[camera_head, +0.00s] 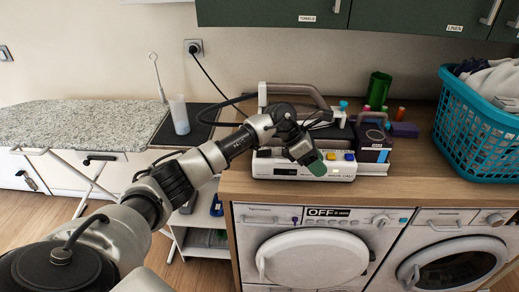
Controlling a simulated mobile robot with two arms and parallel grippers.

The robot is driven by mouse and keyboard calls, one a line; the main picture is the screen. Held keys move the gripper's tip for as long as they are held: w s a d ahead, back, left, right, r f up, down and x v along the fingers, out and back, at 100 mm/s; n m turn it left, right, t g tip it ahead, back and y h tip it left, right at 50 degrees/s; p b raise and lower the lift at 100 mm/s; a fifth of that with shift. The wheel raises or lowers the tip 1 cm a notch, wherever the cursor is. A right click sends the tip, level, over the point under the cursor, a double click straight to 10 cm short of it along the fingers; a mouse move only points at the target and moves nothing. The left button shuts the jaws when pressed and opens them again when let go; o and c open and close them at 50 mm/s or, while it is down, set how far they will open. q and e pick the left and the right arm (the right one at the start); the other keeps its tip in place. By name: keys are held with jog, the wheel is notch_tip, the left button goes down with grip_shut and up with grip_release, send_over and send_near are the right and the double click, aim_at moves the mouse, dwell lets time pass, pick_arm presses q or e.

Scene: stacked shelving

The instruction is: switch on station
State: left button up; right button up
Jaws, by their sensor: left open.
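The station (338,172) is a white box on the wooden counter, with a dark display on its front left. A yellow button (331,156) and a blue button (349,156) sit on its top front edge. A grey handle (300,90) arches above and behind it. My left gripper (314,163) is over the front of the station, its green fingertip pointing down just left of the yellow button. I cannot tell if it touches the station. My wrist and gripper hide part of the station's top. My right gripper is out of view.
A black cable runs to the wall socket (194,47). A blue laundry basket (478,130) stands at right. Green cabinets (400,15) hang above.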

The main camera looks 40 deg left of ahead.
aim_at(259, 153)
pick_arm(q)
jog(key=a+r+y, duration=0.1)
jog(key=a, duration=0.2)
jog(key=a+r+g+y, duration=0.1)
jog(key=a+r+y, duration=0.1)
jog(key=a, duration=0.2)
jog(key=a+r+m+y, duration=0.1)
jog(key=a+y, duration=0.1)
jog(key=a, duration=0.1)
jog(key=shift+a+r, duration=0.35)
jog(key=shift+r, duration=0.05)
jog(key=s+a+r+g+y, duration=0.2)
jog(key=a+r+y, duration=0.15)
jog(key=a, duration=0.35)
notch_tip(259, 153, down, 9)
jog(key=shift+d+f+p, duration=0.1)
jog(key=shift+p, duration=0.9)
jog(key=shift+f, duration=0.45)
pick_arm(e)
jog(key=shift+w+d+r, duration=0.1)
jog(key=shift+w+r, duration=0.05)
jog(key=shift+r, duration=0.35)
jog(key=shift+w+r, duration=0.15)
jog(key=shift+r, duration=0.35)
